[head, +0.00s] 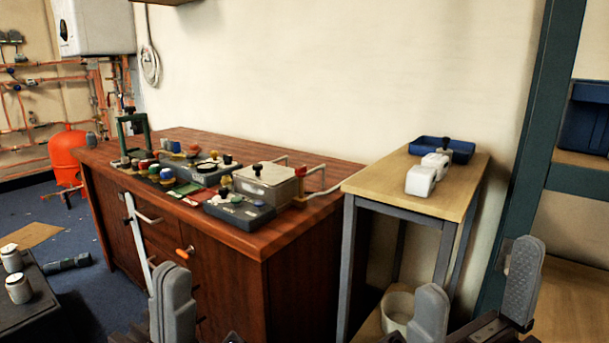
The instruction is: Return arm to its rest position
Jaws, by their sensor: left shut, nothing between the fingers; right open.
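My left gripper (173,268) is at the bottom of the head view, in front of the wooden cabinet (222,290). Its grey fingers are together with nothing between them. My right gripper (480,264) is at the bottom right, with its two grey fingers wide apart and nothing held. It appears in front of the small table (470,188) and the dark green shelf frame (535,110). Most of both arms is outside the picture, so their full posture cannot be seen.
The cabinet top holds a green press frame (131,127), a grey box (265,183) and several small parts. A blue tray (455,147) and a white object (421,180) sit on the small table. White jars (18,288) stand on a dark surface at lower left.

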